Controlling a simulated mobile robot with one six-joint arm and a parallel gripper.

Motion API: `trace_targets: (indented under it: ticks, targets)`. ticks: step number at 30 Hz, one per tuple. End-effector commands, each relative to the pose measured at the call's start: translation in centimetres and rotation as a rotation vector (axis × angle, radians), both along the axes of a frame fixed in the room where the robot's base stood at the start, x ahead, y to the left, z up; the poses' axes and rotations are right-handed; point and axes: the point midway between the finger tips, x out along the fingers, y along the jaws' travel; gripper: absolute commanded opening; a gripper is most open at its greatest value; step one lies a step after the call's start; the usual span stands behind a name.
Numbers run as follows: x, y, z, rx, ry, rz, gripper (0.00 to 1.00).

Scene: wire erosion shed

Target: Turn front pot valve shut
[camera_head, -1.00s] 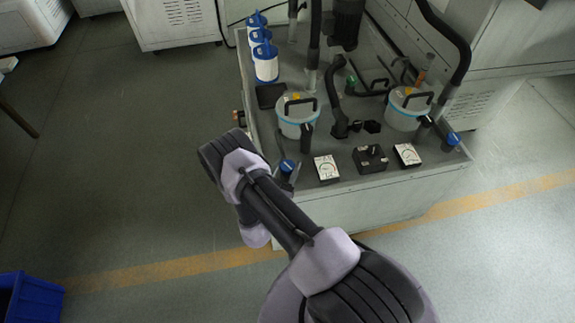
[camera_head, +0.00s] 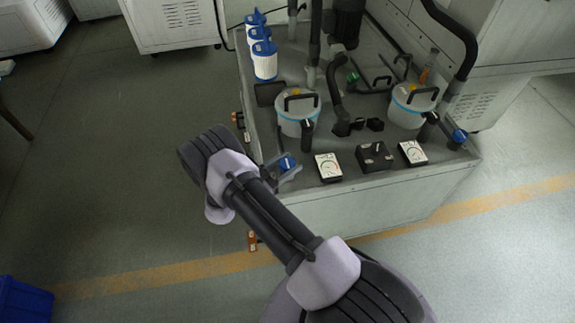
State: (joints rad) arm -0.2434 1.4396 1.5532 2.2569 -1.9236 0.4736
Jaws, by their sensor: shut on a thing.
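A blue valve knob (camera_head: 287,163) stands at the front left corner of the grey bench (camera_head: 350,208). My gripper (camera_head: 289,173) is at this knob, its pale fingers shut around it; the fingers are small and partly hidden, so the exact grip is hard to see. The front left pot (camera_head: 293,122) is white with a clear lid, a blue band and a black handle. A black-handled fitting (camera_head: 307,132) stands at its right side. A second blue knob (camera_head: 459,136) is at the bench's right end.
Two dial gauges (camera_head: 328,167) (camera_head: 413,153) flank a black box (camera_head: 374,156) along the front edge. A second pot (camera_head: 411,107) and upright pipes stand behind. Blue-and-white filters (camera_head: 264,60) line the left. Floor left of the bench is open.

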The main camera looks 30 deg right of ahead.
Motion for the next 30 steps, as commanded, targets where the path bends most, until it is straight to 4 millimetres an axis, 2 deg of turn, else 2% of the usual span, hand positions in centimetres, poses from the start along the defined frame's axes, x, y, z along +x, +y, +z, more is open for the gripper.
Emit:
trace_targets:
  ticks: [10, 11, 14, 24, 26, 30]
  targets:
    - [0.0, -0.1, 0.1, -0.001, 0.000, -0.003, 0.06]
    - [0.0, -0.1, 0.1, -0.001, 0.000, -0.002, 0.49]
    - [0.0, -0.1, 0.1, -0.001, -0.001, -0.002, 0.68]
    - [0.0, 0.3, 0.1, -0.001, 0.000, -0.001, 0.68]
    - [-0.1, 1.0, 0.2, -0.001, 0.000, 0.000, 0.68]
    - [-0.6, 4.4, 0.4, -0.001, 0.000, 0.004, 0.68]
